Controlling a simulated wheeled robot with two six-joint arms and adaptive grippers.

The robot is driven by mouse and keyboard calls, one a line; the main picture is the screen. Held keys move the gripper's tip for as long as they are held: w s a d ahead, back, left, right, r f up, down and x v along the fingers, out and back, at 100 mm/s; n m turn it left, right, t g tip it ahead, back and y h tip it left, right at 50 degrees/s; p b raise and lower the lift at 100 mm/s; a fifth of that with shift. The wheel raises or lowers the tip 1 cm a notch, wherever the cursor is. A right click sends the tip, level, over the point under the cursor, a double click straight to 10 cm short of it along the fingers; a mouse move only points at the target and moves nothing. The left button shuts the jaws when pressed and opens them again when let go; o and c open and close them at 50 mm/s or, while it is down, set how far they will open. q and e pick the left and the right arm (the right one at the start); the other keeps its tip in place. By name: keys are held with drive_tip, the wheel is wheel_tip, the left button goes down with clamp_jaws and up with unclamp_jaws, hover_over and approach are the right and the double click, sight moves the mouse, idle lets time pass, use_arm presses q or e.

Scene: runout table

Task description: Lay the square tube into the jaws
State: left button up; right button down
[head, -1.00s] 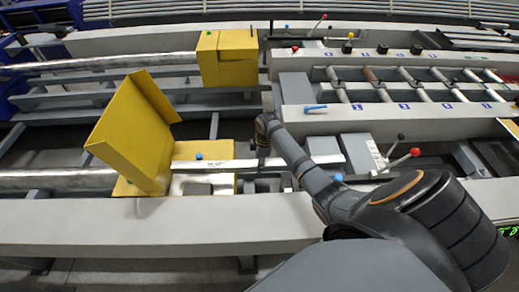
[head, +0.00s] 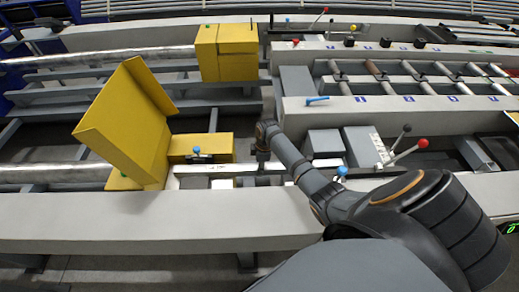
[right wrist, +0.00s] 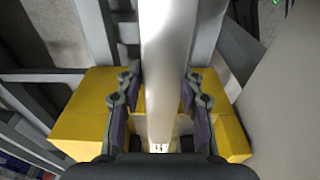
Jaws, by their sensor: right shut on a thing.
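The square tube (head: 215,169) is a pale, straight bar lying crosswise over the near part of the machine in the head view. My right gripper (head: 262,158) is shut on it from above, near its middle. In the right wrist view the tube (right wrist: 168,70) runs between the two fingers of the gripper (right wrist: 160,110). Yellow blocks (right wrist: 85,110) show below and on both sides of it. In the head view a yellow block (head: 215,143) stands just behind the tube's left part. I cannot tell clearly which parts are the jaws, or whether the tube touches them. My left gripper is out of view.
A tilted yellow guard (head: 125,120) rises left of the tube. Grey blocks (head: 358,147) and a red-knobbed lever (head: 421,144) are on the right. A roller bed (head: 420,80) lies behind. A long grey beam (head: 130,218) crosses in front.

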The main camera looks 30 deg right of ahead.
drive_tip(key=shift+r, duration=0.1)
drive_tip(key=c, duration=0.9)
unclamp_jaws()
drive_tip(key=shift+o, duration=0.7)
drive_tip(key=shift+s, duration=0.1)
wheel_tip(320, 180, up, 12)
drive_tip(key=d, duration=0.1)
drive_tip(key=shift+s+d, duration=0.15)
drive_tip(key=shift+s, duration=0.15)
